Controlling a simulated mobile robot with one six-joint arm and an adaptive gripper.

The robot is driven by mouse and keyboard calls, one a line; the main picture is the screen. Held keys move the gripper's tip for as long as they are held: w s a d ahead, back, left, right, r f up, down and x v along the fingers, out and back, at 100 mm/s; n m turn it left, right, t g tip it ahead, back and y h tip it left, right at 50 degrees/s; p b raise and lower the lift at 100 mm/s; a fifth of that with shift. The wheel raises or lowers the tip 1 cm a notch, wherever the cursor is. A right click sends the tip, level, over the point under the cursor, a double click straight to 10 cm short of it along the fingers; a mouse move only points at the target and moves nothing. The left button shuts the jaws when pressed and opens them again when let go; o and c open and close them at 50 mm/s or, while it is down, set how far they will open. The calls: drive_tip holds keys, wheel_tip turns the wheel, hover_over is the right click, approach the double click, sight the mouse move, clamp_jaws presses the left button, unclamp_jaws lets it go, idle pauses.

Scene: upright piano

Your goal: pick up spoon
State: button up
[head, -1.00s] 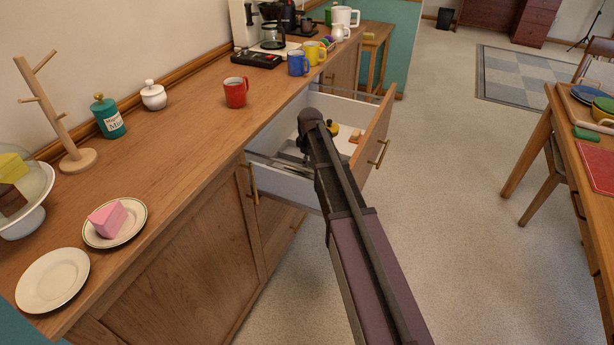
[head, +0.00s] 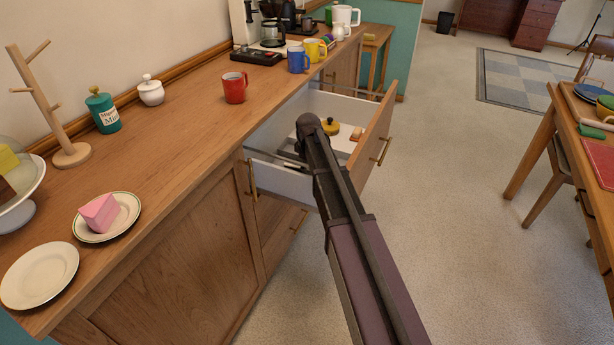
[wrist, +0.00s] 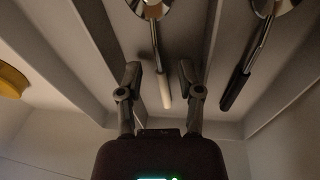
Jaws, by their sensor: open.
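Two utensils lie in the open drawer in the wrist view, their shiny rounded heads cut off by the top edge. One spoon-like utensil (wrist: 158,50) has a pale handle end and lies in the middle compartment. The other (wrist: 255,55) has a dark handle and lies in the compartment to its right. My gripper (wrist: 160,73) is open and empty. Its fingertips are on either side of the pale handle in the picture; I cannot tell how far above it they are.
The drawer (head: 283,183) has thin dividers and tall walls around my gripper. A yellow round object (head: 331,127) sits in it, also in the wrist view (wrist: 13,80). A red mug (head: 234,88) stands on the counter (head: 175,130). A table (head: 535,140) is at the right.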

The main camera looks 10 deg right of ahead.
drive_tip(key=shift+w+f+b, duration=0.1)
drive_tip(key=shift+f+b, duration=0.3)
drive_tip(key=shift+f, duration=0.25)
clamp_jaws()
